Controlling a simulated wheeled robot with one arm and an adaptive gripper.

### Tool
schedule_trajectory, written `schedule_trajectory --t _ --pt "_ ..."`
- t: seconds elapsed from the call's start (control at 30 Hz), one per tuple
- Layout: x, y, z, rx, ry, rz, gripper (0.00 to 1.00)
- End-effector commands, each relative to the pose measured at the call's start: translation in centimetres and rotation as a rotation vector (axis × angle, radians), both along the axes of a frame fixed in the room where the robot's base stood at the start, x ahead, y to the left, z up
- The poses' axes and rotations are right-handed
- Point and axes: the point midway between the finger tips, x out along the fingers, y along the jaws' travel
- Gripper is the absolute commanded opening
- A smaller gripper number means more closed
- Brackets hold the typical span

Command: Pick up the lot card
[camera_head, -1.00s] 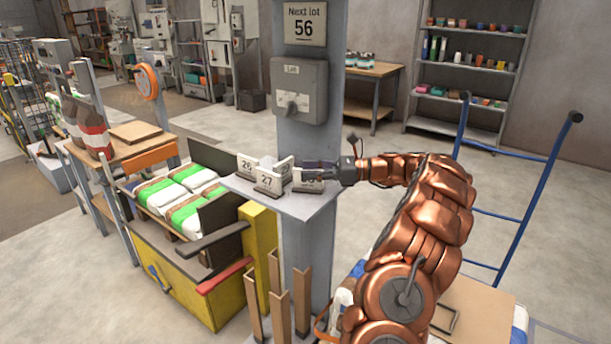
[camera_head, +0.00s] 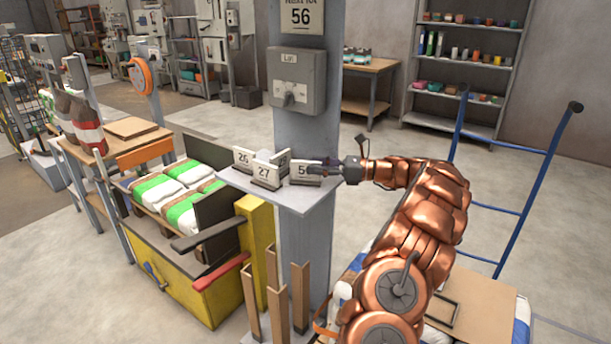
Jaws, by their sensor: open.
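Several small pale lot cards in dark bases stand on a grey shelf (camera_head: 240,182) fixed to the column. Card 26 (camera_head: 243,157) is at the left and card 27 (camera_head: 264,172) in the front middle. Another card (camera_head: 284,158) behind them is partly hidden. The right card (camera_head: 301,172) shows a 5; its right part is covered by my gripper. My gripper (camera_head: 314,166) is open, reaching in from the right with its fingers at that card's upper right. I cannot tell whether the fingers touch it or straddle it.
A sign (camera_head: 302,17) on the column reads 56, above a grey switch box (camera_head: 297,82) over the shelf. Wooden posts (camera_head: 278,312) stand below the shelf. A blue hand truck (camera_head: 530,185) stands right of my arm. A yellow machine (camera_head: 200,295) is lower left.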

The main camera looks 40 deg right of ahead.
Motion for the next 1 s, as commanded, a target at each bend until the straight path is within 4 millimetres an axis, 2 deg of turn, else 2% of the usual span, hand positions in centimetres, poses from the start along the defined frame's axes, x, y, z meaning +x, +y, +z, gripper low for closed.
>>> schedule_trajectory --t 0.4,0.7,1.0 --pt "3.5 3.1 -0.5 -0.001 0.000 0.005 0.42" --pt "4.0 3.4 -0.6 -0.001 0.000 0.000 0.42" --pt "3.9 3.4 -0.6 -0.001 0.000 0.001 0.10"
